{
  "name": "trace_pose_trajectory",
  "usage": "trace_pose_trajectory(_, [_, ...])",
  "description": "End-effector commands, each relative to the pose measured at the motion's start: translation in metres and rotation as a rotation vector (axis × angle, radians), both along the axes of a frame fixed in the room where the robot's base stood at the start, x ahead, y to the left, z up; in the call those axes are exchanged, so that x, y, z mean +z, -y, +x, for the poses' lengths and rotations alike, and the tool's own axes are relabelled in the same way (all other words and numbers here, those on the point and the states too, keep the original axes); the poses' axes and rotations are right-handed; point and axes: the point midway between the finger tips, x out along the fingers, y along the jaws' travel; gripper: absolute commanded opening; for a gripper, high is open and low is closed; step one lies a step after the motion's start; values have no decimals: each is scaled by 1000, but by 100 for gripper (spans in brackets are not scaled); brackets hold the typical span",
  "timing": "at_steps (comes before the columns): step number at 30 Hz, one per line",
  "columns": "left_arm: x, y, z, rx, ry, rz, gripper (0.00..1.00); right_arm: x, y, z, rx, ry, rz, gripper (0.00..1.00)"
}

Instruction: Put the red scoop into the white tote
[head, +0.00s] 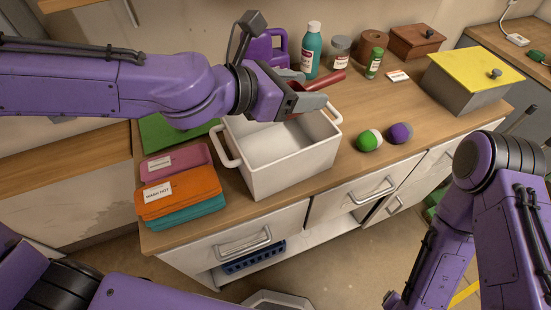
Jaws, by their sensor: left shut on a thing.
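The white tote (285,165) stands on the wooden counter, its open top facing up and handles at its sides. My left gripper (308,95) is above the tote's back part, shut on the red scoop (326,81). The scoop's red handle sticks out to the right, past the fingers; the rest of it is mostly hidden by the gripper. My right arm is at the lower right, and its gripper is not visible.
A teal bottle (311,50), jars and a purple jug (265,48) stand behind. A grey box with yellow lid (470,72) is at right.

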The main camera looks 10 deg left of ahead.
Motion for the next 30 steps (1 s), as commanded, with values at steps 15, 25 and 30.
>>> trace_pose_trajectory(15, [-54, -51, 79, -48, -11, -4, 26, -21, 0, 0, 0, 1, 0, 69])
trace_pose_trajectory(25, [-100, -71, 109, -49, -10, -3, 26, -28, 0, 0, 0, 0, 0, 69])
trace_pose_trajectory(30, [-123, -70, 108, -50, -8, -3, 26, -32, 0, 0, 0, 0, 0, 69])
